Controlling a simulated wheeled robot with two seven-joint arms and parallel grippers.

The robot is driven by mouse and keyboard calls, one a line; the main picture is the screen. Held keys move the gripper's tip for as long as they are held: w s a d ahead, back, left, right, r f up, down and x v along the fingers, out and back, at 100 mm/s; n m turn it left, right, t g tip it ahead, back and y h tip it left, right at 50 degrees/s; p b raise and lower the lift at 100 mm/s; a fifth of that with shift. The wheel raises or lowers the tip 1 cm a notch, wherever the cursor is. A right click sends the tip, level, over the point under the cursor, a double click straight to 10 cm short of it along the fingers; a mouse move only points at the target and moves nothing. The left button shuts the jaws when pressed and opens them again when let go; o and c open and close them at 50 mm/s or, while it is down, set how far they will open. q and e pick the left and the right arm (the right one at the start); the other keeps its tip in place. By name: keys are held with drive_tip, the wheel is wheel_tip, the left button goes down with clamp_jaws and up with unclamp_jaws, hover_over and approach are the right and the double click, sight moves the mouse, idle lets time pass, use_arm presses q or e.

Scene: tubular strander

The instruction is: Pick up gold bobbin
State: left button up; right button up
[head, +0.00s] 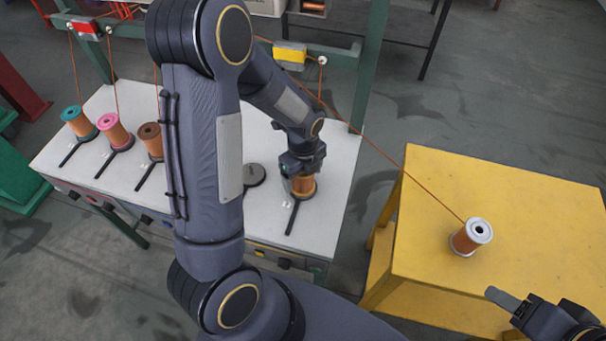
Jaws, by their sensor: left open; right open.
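The gold bobbin (303,188), wound with copper-coloured wire, stands upright at the right end of the white bench (328,165). My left gripper (301,175) is over its top with the jaws open. The gripper hides the top of the bobbin, and I cannot tell whether the fingers touch it. My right gripper (510,302) is open and empty at the lower right, by the front of the yellow table (530,220). Only one of its fingers shows clearly.
A silver-topped bobbin (470,237) stands on the yellow table, with a wire running up to the green frame (371,65). Teal (78,122), pink (112,130) and brown (151,140) bobbins stand on the bench's left. An empty grey holder (254,174) is beside the gold bobbin.

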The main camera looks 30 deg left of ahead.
use_arm(q)
drive_tip(key=shift+c, duration=0.3)
drive_tip(key=c, duration=1.2)
drive_tip(key=shift+r, duration=0.1)
drive_tip(key=shift+c, duration=1)
drive_tip(key=shift+r, duration=0.1)
